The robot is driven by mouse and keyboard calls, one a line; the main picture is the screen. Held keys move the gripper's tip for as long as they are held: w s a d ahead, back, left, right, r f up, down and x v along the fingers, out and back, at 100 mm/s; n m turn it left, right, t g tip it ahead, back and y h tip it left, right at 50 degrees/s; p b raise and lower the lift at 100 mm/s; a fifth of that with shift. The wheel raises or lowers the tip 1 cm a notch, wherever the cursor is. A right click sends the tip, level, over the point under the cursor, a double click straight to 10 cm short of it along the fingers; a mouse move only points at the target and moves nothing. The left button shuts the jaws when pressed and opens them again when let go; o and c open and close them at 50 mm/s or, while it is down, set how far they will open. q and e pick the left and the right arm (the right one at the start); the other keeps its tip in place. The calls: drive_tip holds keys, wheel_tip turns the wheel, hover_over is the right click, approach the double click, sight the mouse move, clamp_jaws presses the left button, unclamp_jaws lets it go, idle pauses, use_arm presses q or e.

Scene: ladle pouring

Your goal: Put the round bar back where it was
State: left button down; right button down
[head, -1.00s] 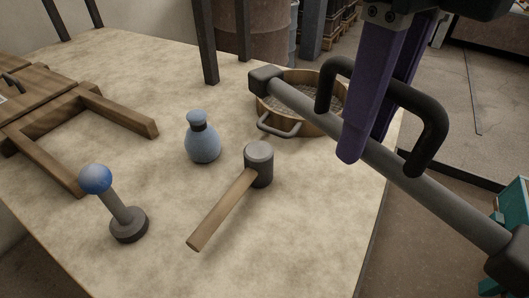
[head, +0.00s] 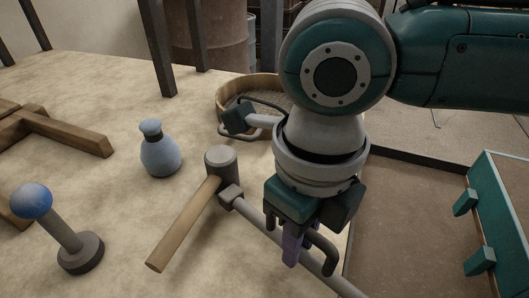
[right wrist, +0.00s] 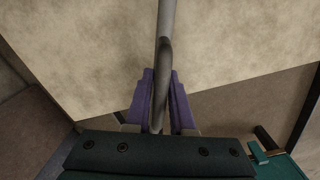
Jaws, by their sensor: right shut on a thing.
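The round bar (head: 262,220) is a grey rod with a block at its end and a dark loop handle (head: 322,254). It slants over the table's right edge, its block end beside the hammer head in the picture. I cannot tell whether it touches the table. My right gripper (head: 291,255), with purple fingers, is shut on it around the handle area. In the right wrist view the bar (right wrist: 166,22) runs up from between the purple fingers (right wrist: 162,108), over the table. My arm and gripper hide part of the bar. My left gripper is not in view.
The table (head: 110,200) holds a hammer (head: 190,215), a blue bottle (head: 160,155), a blue-knobbed lever (head: 65,235), a wooden frame (head: 65,135) and a round sieve (head: 232,92), partly hidden by my arm. A teal case (head: 497,220) stands right. Bare tabletop lies front left.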

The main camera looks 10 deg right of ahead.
drive_tip(key=shift+f, duration=0.55)
drive_tip(key=c, duration=0.8)
unclamp_jaws()
drive_tip(key=shift+f, duration=0.15)
drive_tip(key=shift+o, duration=0.2)
